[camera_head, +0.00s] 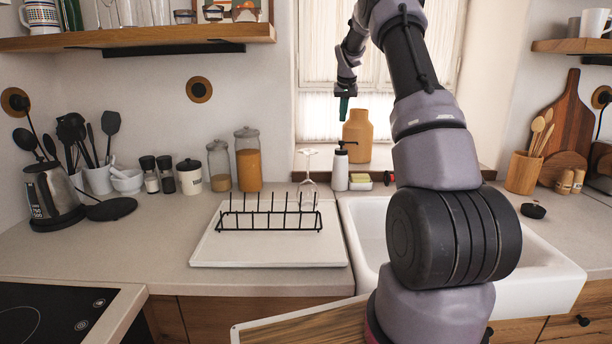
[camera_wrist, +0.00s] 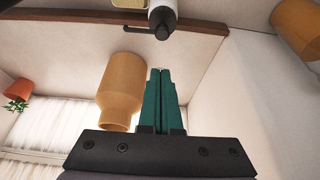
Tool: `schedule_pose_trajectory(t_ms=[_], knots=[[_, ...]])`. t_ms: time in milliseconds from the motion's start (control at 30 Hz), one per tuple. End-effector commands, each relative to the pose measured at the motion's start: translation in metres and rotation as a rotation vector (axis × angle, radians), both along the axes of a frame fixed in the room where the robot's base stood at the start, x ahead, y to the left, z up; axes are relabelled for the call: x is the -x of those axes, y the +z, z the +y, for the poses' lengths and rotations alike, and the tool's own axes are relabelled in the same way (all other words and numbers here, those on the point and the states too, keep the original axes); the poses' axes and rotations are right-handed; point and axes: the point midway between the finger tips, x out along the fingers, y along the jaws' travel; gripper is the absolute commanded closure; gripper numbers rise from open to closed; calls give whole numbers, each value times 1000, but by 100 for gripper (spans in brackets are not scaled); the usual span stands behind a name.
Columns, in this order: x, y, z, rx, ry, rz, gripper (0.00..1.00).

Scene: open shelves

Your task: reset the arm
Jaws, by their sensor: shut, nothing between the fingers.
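My gripper (camera_head: 344,108) hangs at the end of my raised arm, in front of the window, with its green fingers pointing down. In the wrist view the two green fingers (camera_wrist: 160,72) lie together, shut and empty. A tan vase (camera_head: 358,138) stands on the window sill behind the gripper. It also shows beside the fingers in the wrist view (camera_wrist: 121,88). A white soap dispenser (camera_head: 341,170) with a black pump stands below the gripper, apart from it.
A white tray (camera_head: 225,254) bears a black rack (camera_head: 270,221) and an upturned glass (camera_head: 308,180). The white sink (camera_head: 549,268) lies to the right, partly hidden by my arm. Jars, utensils and a kettle (camera_head: 52,195) stand at left. Shelves (camera_head: 150,36) hang above.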

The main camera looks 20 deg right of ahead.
Motion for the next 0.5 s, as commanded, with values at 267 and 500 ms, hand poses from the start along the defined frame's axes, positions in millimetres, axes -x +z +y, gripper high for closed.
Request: schedule_pose_trajectory(t_ms=[267, 500], knots=[[29, 40, 24, -22, -2, -27, 100], [114, 112, 80, -82, -6, -79, 100]])
